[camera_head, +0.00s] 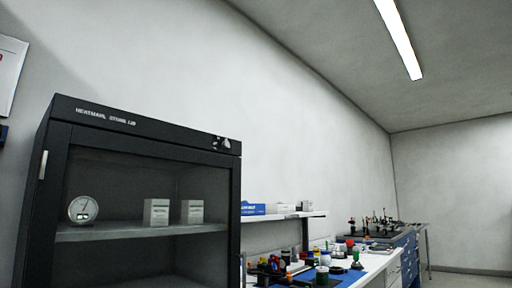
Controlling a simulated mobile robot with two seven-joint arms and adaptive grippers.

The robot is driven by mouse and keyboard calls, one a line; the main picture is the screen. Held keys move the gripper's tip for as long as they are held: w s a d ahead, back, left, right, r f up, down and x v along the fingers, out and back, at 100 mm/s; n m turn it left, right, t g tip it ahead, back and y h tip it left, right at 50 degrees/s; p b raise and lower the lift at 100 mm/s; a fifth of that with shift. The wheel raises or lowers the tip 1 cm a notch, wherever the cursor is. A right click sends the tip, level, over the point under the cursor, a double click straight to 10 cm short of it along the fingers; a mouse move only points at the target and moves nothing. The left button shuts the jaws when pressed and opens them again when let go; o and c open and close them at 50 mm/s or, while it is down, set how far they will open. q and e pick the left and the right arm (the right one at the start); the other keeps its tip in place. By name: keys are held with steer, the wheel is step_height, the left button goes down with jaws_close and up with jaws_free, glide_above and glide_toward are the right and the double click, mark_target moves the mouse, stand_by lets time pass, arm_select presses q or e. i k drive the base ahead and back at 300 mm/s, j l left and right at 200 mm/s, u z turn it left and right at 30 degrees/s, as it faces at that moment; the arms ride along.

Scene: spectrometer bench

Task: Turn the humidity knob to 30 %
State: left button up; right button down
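A black dry cabinet (140,132) with a glass front stands at the left. Small light marks and what looks like a knob (222,143) sit at the right end of its top front panel; the knob's setting is too small to read. A round white dial gauge (83,209) stands on the shelf inside, its numbers unreadable. The cabinet door appears shut, with a light handle (43,165) at its left edge. Neither of my grippers shows in the head view.
Two small white boxes (157,212) stand on the cabinet shelf (140,231). To the right, a long bench with a blue mat (347,278) holds several optical parts. A wall shelf (285,216) with boxes hangs above it. The space in front of the cabinet's upper panel looks clear.

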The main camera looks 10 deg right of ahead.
mark_target(226, 144)
steer(key=i+l+u, duration=0.2)
steer(key=l, duration=0.15)
steer(key=i+l+u, duration=0.15)
steer(key=l, duration=0.25)
steer(key=i+l+u, duration=0.2)
steer(key=l, duration=0.25)
steer(key=i+l+u, duration=0.15)
steer(key=l, duration=0.25)
steer(key=l+u, duration=0.2)
steer(key=l, duration=0.25)
